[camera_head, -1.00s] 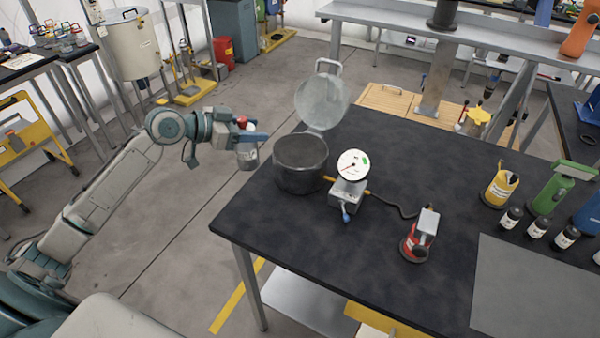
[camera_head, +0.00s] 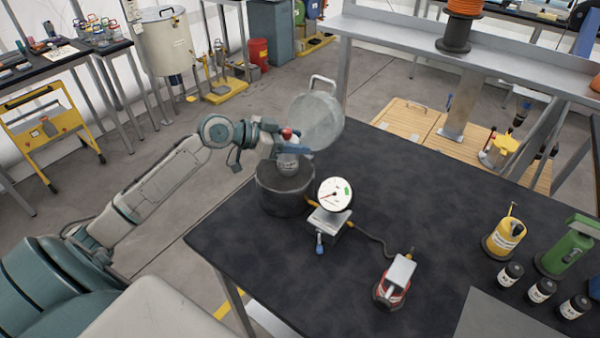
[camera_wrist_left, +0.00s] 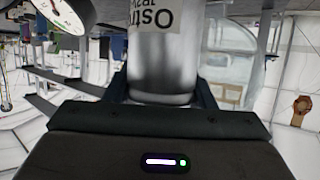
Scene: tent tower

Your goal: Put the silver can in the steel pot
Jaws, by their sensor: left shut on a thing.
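The silver can (camera_head: 288,164) is held in my left gripper (camera_head: 290,152), which is shut on it. In the left wrist view the can (camera_wrist_left: 163,65) stands between the two fingers and bears a label with dark print. In the head view the can shows over the opening of the steel pot (camera_head: 283,200), near its back rim. I cannot tell whether its bottom is above or below the rim. The pot stands on the dark table's left end, and its lid (camera_head: 316,118) is tilted open behind it. My right gripper is not in view.
A dial gauge (camera_head: 334,194) on a metal block stands close to the pot's right side, with a cable to a red device (camera_head: 393,283). Yellow and green containers (camera_head: 505,236) and several small dark bottles stand at the right. The table's middle is clear.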

